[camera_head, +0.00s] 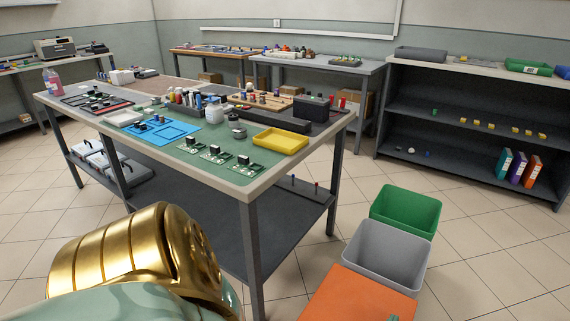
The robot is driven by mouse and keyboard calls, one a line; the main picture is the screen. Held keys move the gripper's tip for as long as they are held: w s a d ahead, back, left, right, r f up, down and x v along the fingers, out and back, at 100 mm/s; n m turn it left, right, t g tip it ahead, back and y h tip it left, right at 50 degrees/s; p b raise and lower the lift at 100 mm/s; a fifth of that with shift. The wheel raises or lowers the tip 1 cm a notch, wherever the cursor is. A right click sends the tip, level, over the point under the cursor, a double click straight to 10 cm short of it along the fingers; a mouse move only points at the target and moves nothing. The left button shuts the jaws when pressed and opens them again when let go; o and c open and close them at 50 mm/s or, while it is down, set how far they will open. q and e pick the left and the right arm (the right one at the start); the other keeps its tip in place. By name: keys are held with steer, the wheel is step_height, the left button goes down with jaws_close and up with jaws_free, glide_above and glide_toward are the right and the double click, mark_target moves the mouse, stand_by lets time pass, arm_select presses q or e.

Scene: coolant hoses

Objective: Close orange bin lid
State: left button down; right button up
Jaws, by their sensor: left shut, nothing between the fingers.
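The orange bin lid (360,296) shows at the bottom edge as a broad flat orange panel, just in front of the grey bin. The picture edge cuts it off, so I cannot tell whether it lies fully down; the orange bin's body is hidden. My left arm comes in at the lower left as a large gold and pale green link. A small dark tip at the bottom edge over the orange panel seems to be my left gripper (393,318); it is shut and empty, mostly out of frame. I cannot tell whether it touches the lid. My right gripper is not in view.
An open grey bin (386,257) and an open green bin (406,211) stand in a row behind the orange panel. A workbench (245,190) with a yellow tray (280,141) and circuit boards stands left of them. A dark shelf (470,106) is at right. Tiled floor is free at right.

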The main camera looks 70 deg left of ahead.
arm_select(q)
steer(key=shift+d+f+b, duration=0.2)
steer(key=shift+f+b, duration=0.15)
steer(key=shift+f, duration=0.4)
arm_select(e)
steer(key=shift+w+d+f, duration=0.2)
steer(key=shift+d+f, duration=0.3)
arm_select(q)
steer(key=shift+d+f, duration=0.1)
steer(key=shift+f, duration=0.05)
